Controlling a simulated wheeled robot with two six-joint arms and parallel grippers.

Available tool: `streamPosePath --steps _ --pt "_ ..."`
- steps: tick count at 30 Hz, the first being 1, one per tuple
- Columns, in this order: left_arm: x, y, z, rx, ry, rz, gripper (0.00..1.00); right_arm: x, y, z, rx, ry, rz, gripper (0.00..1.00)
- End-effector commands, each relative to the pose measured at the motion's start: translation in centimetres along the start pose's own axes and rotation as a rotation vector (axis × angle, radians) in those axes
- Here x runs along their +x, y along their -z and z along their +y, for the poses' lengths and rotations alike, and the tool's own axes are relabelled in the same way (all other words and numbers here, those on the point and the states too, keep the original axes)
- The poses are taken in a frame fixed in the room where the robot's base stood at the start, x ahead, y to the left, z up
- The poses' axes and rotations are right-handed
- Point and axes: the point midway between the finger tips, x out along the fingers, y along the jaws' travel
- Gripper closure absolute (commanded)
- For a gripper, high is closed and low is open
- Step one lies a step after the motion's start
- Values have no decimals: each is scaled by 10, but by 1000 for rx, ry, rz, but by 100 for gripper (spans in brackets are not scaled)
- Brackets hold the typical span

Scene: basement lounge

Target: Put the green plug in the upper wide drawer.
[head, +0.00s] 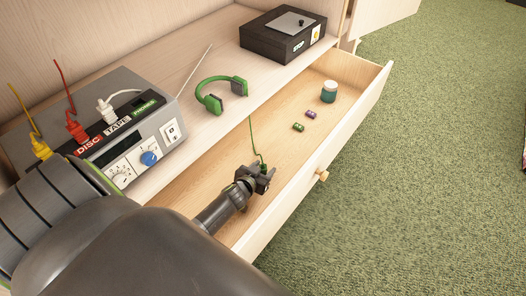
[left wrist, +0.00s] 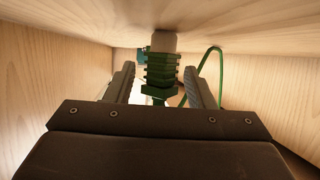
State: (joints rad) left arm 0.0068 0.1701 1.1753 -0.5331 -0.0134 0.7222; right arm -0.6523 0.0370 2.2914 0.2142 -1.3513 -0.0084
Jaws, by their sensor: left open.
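The green plug (left wrist: 160,72) stands between the fingers of my left gripper (left wrist: 160,85) in the left wrist view, with a narrow gap on each side. Its pale tip points at a wooden surface; I cannot tell whether it touches. In the head view my left gripper (head: 264,178) is open, low inside the pulled-out wide drawer (head: 345,128). The plug (head: 263,167) shows there only in part, the fingers hiding the rest. Its thin green cord (head: 252,138) rises from it. My right gripper is not in view.
The drawer also holds a teal jar (head: 329,92), a purple block (head: 311,115) and a green block (head: 298,127). On the top above stand a grey device (head: 150,128) with plugs, green headphones (head: 220,90) and a black box (head: 283,40). My arm crosses the drawer's near end.

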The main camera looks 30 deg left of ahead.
Motion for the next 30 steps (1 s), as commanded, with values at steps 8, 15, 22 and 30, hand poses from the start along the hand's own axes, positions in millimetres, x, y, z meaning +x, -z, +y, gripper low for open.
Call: streamPosePath --steps 8,15,22,30 --pt "-14 4 0 -1 1 -3 51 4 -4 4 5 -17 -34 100" --pt "-66 5 0 -2 1 -4 51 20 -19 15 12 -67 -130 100" --pt "-106 4 0 -2 0 -1 51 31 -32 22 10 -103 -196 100" --pt "-121 2 0 0 0 0 51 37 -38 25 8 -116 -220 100"
